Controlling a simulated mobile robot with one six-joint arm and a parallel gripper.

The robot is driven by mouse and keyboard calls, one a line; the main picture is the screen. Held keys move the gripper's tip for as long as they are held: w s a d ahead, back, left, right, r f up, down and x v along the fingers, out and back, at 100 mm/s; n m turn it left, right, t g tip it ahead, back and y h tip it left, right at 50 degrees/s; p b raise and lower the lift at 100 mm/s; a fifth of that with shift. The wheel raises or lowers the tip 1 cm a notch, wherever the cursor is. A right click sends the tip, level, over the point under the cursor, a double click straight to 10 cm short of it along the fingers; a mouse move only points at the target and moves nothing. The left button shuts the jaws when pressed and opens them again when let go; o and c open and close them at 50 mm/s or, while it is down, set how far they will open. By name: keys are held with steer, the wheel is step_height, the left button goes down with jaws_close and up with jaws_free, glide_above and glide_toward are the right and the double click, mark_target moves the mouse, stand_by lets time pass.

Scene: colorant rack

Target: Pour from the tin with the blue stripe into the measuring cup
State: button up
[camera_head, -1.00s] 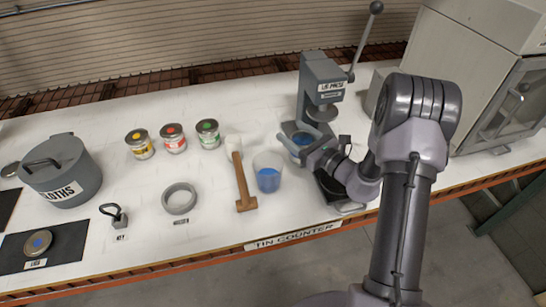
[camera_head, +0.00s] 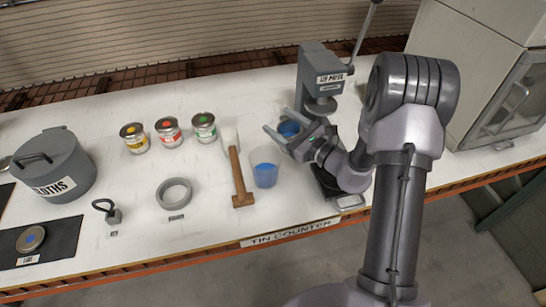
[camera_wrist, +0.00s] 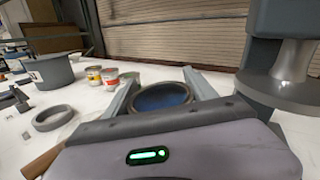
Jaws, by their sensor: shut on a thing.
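My gripper (camera_head: 287,135) is shut on an open tin (camera_head: 289,128) with blue colorant inside. The tin's round rim and dark blue surface also show between the two fingers in the wrist view (camera_wrist: 164,97). Its stripe is hidden by the fingers. The tin looks roughly upright, held in front of the press. The clear measuring cup (camera_head: 265,170) stands on the counter, below and left of the tin in the head view, with blue liquid in it.
A mallet (camera_head: 238,178) lies just left of the cup. The press (camera_head: 318,85) stands close behind my gripper. Three closed tins (camera_head: 168,132), a ring (camera_head: 174,192), a small weight (camera_head: 112,215), a cloths pot (camera_head: 58,170) and a blue-dotted lid (camera_head: 31,238) are farther left.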

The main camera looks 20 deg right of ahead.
steer(key=shift+s+a+r+n+y+b, duration=0.2)
steer(key=shift+s+a+r+n+b, duration=0.55)
steer(key=shift+a+r+n, duration=0.5)
steer(key=shift+s+a+r+n+y+b, duration=0.2)
steer(key=shift+s+a+r+n+b, duration=0.55)
steer(key=shift+n, duration=0.7)
steer(key=shift+s+a+r, duration=0.1)
steer(key=shift+r, duration=0.25)
steer(key=shift+s+a+r+n+b, duration=0.1)
steer(key=shift+a+n+b, duration=0.1)
steer(key=shift+n, duration=0.3)
steer(key=shift+s+a+r+n+b, duration=0.1)
steer(key=shift+n+b, duration=0.05)
steer(key=shift+n, duration=0.35)
steer(key=shift+s+a+f+n+y+b, duration=0.15)
steer(key=shift+f+n+y+b, duration=0.15)
steer(key=shift+f+n+b, duration=0.55)
stand_by(0.7)
steer(key=shift+a+r+n+b, duration=0.15)
steer(key=shift+r+n+b, duration=0.4)
steer(key=shift+n, duration=0.4)
stand_by(1.4)
